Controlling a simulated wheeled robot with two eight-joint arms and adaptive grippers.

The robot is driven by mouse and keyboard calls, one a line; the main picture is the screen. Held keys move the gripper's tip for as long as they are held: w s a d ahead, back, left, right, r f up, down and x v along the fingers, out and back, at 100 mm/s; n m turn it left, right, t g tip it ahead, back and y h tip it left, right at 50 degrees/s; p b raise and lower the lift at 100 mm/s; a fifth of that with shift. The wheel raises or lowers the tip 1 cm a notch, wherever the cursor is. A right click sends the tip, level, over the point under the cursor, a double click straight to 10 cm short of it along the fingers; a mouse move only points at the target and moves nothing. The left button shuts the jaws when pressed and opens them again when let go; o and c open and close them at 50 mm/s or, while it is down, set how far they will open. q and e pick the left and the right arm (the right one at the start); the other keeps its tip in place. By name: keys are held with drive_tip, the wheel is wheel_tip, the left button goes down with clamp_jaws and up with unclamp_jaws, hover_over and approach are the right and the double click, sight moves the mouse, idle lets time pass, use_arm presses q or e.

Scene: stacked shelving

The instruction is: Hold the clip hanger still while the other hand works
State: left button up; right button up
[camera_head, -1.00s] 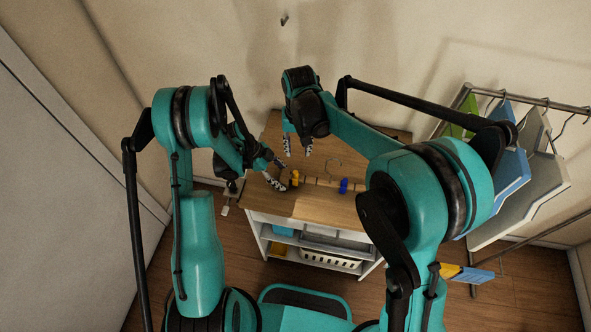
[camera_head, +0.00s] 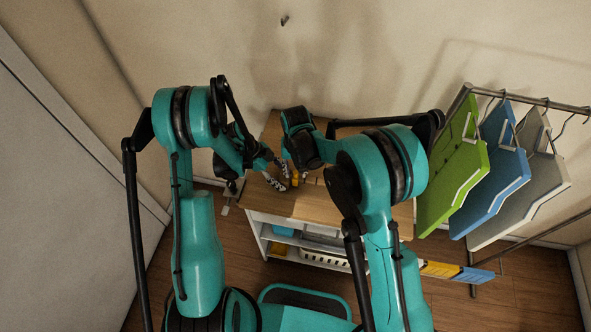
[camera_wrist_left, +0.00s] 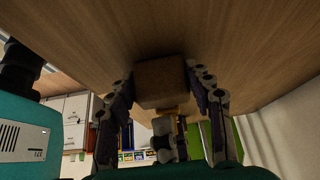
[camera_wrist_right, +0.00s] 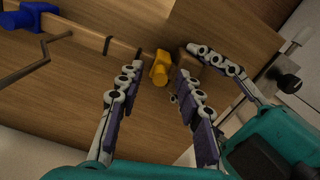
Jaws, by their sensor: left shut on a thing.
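The clip hanger is a wooden bar (camera_wrist_right: 85,34) with a wire hook (camera_wrist_right: 38,62), a yellow clip (camera_wrist_right: 160,68) and a blue clip (camera_wrist_right: 36,14). It lies on or just above the wooden top. My left gripper (camera_head: 279,173) is shut on its yellow-clip end; the bar's end (camera_wrist_left: 162,82) sits between the fingers in the left wrist view. My right gripper (camera_wrist_right: 157,75) is open, its two fingers on either side of the yellow clip, with no clear contact. In the head view the yellow clip (camera_head: 294,179) shows, but my right arm hides the blue clip.
The wooden cabinet top (camera_head: 300,207) has shelves below with a white basket (camera_head: 322,259). A wall stands close behind the cabinet.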

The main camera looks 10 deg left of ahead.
clamp_jaws()
drive_tip(key=shift+d, duration=0.1)
drive_tip(key=d, duration=0.3)
drive_tip(key=shift+w+d, duration=0.1)
drive_tip(key=shift+d, duration=0.2)
unclamp_jaws()
wheel_tip(320, 180, up, 12)
idle(0.5)
drive_tip(key=shift+c, duration=0.4)
